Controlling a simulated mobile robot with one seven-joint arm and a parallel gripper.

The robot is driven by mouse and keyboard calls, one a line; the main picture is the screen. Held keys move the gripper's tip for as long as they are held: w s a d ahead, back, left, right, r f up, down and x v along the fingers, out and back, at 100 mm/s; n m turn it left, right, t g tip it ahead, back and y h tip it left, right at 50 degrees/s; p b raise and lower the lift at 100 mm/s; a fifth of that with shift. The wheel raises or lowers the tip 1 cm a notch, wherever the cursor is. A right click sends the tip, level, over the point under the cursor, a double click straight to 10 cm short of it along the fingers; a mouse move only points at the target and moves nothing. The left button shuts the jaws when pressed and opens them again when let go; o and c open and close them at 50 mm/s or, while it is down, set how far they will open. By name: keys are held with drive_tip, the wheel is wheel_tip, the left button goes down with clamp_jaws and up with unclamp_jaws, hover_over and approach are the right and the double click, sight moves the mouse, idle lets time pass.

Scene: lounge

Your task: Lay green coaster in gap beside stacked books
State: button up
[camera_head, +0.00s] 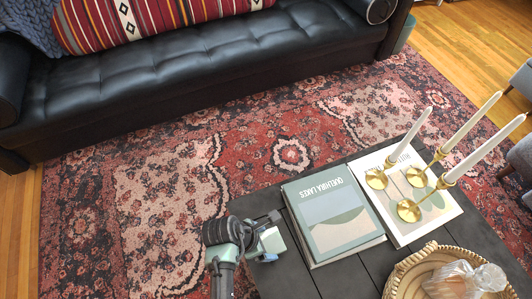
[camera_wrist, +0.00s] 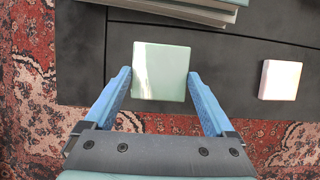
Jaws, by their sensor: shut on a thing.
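The green coaster (camera_wrist: 160,70) is a pale green square held between the blue fingers of my gripper (camera_wrist: 160,82) in the wrist view. In the head view the coaster (camera_head: 273,240) shows at the left end of the dark table, left of the stacked books (camera_head: 335,212). My gripper (camera_head: 262,236) is shut on it there, partly hiding it. The edge of the books (camera_wrist: 190,12) crosses the top of the wrist view, apart from the coaster. I cannot tell whether the coaster touches the table.
A pale pinkish-white square block (camera_wrist: 280,80) lies on the dark table (camera_wrist: 235,65). Brass candle holders (camera_head: 408,210) with white candles stand on another book (camera_head: 436,212). A black sofa (camera_head: 190,75) stands behind.

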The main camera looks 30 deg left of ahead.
sight(266, 246)
drive_tip(key=shift+f+b, duration=0.75)
drive_tip(key=shift+f, duration=1.2)
drive_tip(key=shift+f, duration=0.1)
drive_tip(key=o, duration=1.2)
drive_tip(key=shift+o, duration=0.2)
